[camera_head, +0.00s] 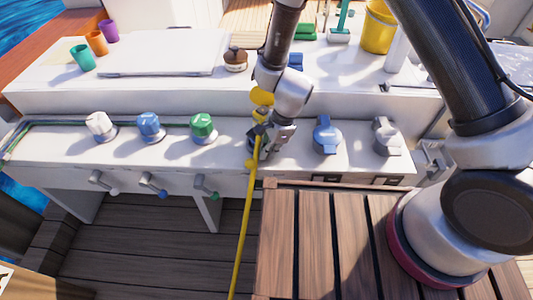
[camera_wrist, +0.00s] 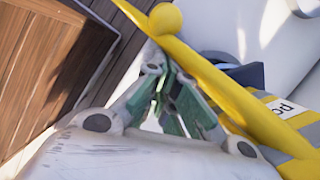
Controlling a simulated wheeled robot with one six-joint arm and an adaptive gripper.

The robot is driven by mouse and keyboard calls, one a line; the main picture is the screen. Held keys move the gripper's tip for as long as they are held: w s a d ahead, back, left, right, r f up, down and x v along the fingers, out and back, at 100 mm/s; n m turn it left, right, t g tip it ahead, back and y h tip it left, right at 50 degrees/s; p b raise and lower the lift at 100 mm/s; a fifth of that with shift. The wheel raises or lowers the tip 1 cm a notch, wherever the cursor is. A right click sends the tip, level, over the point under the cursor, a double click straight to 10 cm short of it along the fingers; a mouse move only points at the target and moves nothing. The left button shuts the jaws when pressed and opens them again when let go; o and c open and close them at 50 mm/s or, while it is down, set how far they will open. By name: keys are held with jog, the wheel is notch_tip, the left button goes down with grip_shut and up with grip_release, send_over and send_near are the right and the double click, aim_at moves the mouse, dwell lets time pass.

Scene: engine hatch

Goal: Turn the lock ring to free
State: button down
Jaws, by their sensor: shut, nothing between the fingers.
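My gripper (camera_head: 272,143) is at the front panel of the white bench, beside a yellow cable end. In the wrist view its fingers (camera_wrist: 170,90) are together and hold nothing. A yellow part with a ball-shaped end (camera_wrist: 165,18) runs diagonally just beyond the fingertips; I cannot tell whether they touch. Beside it lies a grey-and-yellow banded piece with a partly cut-off label (camera_wrist: 285,107), and a dark blue part (camera_wrist: 248,75) shows behind. In the head view yellow parts (camera_head: 262,97) show beside my wrist. The lock ring is not clearly distinguishable, and my gripper hides much of the connection.
The yellow cable (camera_head: 245,220) hangs down past the wooden slatted platform (camera_head: 325,240). White, blue (camera_head: 149,125) and green (camera_head: 202,126) capped fittings are on the left, with levers below.

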jog(key=shift+w+d, duration=0.1)
jog(key=shift+w, duration=0.05)
jog(key=shift+r, duration=0.1)
jog(key=v, duration=0.7)
jog(key=shift+r, duration=0.15)
dwell(0.5)
